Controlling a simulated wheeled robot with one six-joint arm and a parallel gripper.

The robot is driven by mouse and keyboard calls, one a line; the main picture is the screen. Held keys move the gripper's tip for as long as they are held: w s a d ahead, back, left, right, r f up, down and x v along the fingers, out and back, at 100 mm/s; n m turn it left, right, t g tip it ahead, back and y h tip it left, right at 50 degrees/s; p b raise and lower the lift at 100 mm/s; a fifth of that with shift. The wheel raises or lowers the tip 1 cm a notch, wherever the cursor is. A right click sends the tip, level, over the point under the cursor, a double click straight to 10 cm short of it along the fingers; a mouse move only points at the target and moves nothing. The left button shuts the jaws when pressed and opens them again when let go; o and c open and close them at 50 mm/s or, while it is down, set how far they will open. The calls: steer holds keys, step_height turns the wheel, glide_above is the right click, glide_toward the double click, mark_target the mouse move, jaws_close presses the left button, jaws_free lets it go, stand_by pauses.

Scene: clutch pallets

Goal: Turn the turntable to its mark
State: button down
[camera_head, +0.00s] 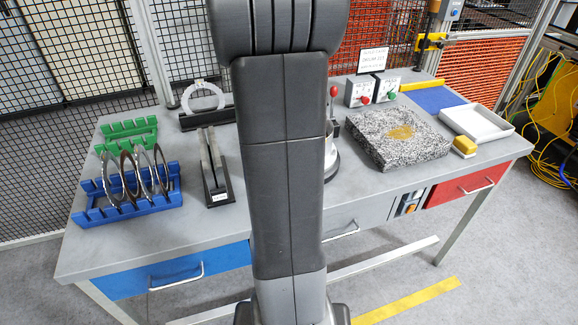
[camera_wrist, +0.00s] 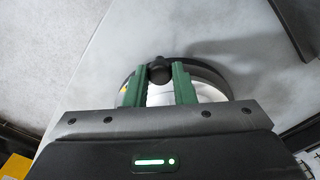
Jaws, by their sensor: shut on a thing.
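In the wrist view the turntable (camera_wrist: 212,76) is a round disc with a dark rim and a pale, shiny face, partly covered by my gripper. My gripper (camera_wrist: 158,76) has its two green fingers on either side of a dark round knob (camera_wrist: 158,70) at the disc's far edge and is shut on it. A small yellow spot shows beside the left finger; I cannot tell if it is the mark. In the head view my arm hides my gripper. A round dark base (camera_head: 334,166) with a red-topped lever (camera_head: 333,92) shows just right of the arm, mostly hidden.
The grey bench holds a blue rack (camera_head: 130,205) with several metal rings, a green rack (camera_head: 127,133) and a dark slotted stand (camera_head: 214,180) at left. A granite block (camera_head: 385,150), a white tray (camera_head: 477,124) and a yellow block (camera_head: 465,146) stand at right.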

steer(key=shift+w, duration=0.1)
steer(key=c, duration=1.2)
jaws_free()
step_height(320, 180, up, 14)
steer(key=shift+f, duration=0.1)
step_height(320, 180, down, 14)
steer(key=shift+r, duration=0.1)
